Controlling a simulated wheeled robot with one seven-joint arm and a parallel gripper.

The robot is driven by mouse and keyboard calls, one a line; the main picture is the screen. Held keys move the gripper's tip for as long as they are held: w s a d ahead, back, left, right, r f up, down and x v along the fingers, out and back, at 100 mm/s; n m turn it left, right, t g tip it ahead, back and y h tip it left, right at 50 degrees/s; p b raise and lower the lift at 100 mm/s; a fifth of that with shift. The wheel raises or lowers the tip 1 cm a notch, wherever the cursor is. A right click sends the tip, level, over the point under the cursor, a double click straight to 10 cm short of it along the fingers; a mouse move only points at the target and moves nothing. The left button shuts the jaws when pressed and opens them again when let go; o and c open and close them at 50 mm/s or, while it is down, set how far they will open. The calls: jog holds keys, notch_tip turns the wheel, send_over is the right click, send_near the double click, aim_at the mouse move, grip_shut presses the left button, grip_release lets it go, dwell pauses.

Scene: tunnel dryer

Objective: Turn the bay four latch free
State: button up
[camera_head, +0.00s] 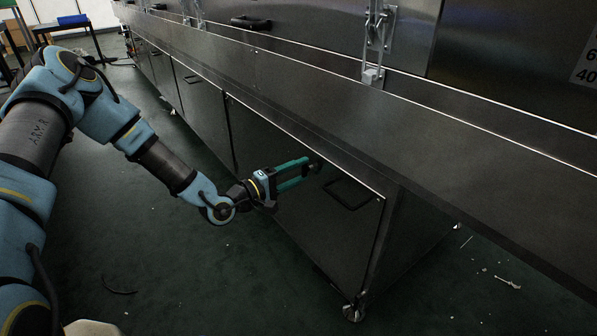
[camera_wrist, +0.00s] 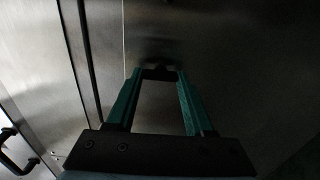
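My gripper (camera_head: 313,165) points at the upper part of a dark metal lower cabinet door (camera_head: 300,222). Its two green fingers stand apart along their length. Small dark parts sit at and between the fingertips, which also show in the wrist view (camera_wrist: 158,73). I cannot tell whether these are only fingertip pads or a latch between them. The fingertips are very close to the door face; contact is unclear. No label shows which latch belongs to bay four.
A dark bar handle (camera_head: 350,194) is right of the fingertips. The long steel ledge (camera_head: 330,130) overhangs above my gripper. A metal clasp (camera_head: 375,40) is on the upper panel. A caster (camera_head: 352,312) stands below the cabinet corner. The green floor (camera_head: 190,270) beneath my arm is mostly clear.

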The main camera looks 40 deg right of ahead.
jog(key=o, duration=0.4)
jog(key=shift+o, duration=0.2)
jog(key=a+p, duration=0.1)
jog(key=a, duration=0.9)
jog(key=shift+w+a, duration=0.3)
jog(key=shift+a, duration=0.1)
